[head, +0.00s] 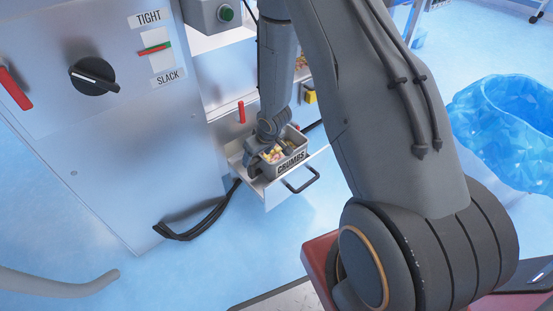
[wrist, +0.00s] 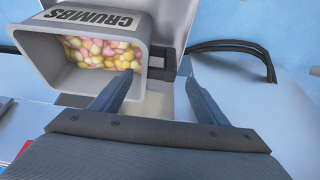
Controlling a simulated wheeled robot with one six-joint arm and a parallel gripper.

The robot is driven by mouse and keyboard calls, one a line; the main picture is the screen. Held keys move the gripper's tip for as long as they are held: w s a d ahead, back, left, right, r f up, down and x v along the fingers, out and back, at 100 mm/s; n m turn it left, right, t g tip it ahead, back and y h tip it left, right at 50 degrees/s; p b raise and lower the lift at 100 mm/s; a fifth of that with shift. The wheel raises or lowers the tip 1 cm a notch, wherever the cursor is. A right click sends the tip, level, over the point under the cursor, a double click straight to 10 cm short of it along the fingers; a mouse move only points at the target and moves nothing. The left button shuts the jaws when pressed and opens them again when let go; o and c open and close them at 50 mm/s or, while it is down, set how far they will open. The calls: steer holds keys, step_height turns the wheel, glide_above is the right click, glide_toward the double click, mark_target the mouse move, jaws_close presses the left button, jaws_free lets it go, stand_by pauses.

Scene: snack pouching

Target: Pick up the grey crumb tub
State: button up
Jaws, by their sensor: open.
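In the wrist view the tub (wrist: 36,56) is at the upper left, with pink, yellow and white pieces inside. The right finger is clear of the tub. In the head view my gripper (head: 257,152) is at the tub's left end, partly hiding it.
A metal cabinet with a black knob (head: 94,75) stands at the left. Black cables (head: 190,232) hang below the drawer. A blue-lined bin (head: 505,135) is at the right. The blue floor in front is open.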

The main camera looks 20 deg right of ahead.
mark_target(255, 162)
steer(key=b+x, duration=0.1)
steer(key=x, duration=0.3)
steer(key=shift+s+f+b, duration=0.1)
steer(key=shift+b, duration=0.25)
steer(key=c, duration=1.5)
